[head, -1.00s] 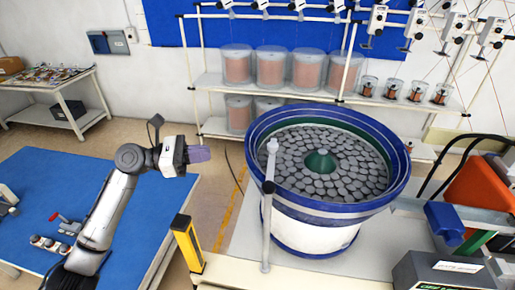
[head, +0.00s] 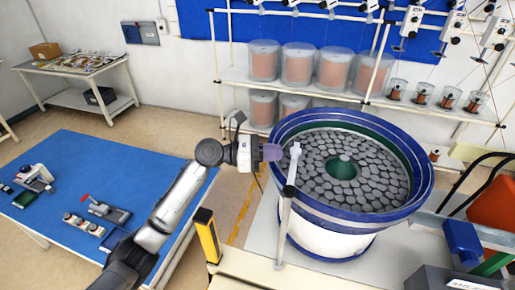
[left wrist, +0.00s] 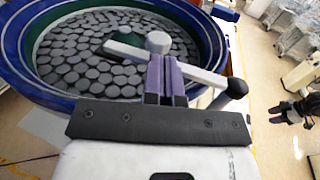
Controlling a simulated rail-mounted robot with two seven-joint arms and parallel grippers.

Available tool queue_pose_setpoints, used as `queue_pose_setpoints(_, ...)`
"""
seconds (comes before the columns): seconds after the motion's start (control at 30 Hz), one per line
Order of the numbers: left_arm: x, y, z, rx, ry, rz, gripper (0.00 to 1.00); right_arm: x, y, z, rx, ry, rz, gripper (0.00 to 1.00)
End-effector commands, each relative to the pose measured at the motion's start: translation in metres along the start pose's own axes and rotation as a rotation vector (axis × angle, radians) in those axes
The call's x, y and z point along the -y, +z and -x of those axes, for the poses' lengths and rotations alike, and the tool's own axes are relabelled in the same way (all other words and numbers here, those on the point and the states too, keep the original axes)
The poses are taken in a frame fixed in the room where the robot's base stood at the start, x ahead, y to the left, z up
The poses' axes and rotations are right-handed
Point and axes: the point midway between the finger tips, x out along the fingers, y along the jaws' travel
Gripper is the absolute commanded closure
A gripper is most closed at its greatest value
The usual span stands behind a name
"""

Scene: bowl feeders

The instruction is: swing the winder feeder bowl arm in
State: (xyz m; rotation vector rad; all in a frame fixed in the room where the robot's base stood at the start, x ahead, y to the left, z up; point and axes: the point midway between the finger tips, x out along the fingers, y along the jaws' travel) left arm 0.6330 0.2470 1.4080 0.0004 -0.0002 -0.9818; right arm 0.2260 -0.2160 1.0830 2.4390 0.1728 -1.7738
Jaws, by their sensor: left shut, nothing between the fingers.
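The feeder bowl (head: 302,216) has blue rims and a white body and is full of grey discs. The bowl arm is a pale post (head: 285,220) at its left front, with a short bar at the top (head: 294,152). In the left wrist view the light bar (left wrist: 200,73) runs crosswise at the bowl's rim, with a round pale cap and a black knob (left wrist: 236,89) at its right end. My left gripper (head: 279,152) has purple fingers, shut and empty, pointing right at the post's top. The fingers (left wrist: 165,62) overlap the bar; contact cannot be told.
A yellow-and-black post (head: 207,236) stands left of the bowl's bench. A blue table (head: 100,160) with small devices is at the left. Shelves with clear copper-coloured drums (head: 298,64) stand behind. An unclear dark shape (left wrist: 297,108) is at the right in the left wrist view.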

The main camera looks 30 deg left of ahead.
Motion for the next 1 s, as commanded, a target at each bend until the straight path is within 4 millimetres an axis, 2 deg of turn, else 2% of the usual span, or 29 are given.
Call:
queue_pose_setpoints(0.2, 0.000, 0.000, -0.015, 0.001, 0.000, 0.002, 1.00, -0.003, -0.001, 0.005, 0.001, 0.006, 0.008, 0.57)
queue_pose_setpoints(0.67, 0.000, 0.000, -0.018, 0.000, 0.000, 0.001, 1.00, -0.002, -0.002, 0.006, 0.001, 0.005, 0.007, 0.57)
queue_pose_setpoints(0.8, 0.000, 0.006, -0.026, 0.001, -0.001, 0.003, 1.00, -0.002, -0.007, 0.023, 0.003, 0.002, 0.003, 0.57)
queue_pose_setpoints(1.0, 0.001, 0.004, -0.041, 0.000, -0.001, 0.002, 1.00, -0.001, -0.014, 0.043, -0.001, -0.001, -0.001, 0.57)
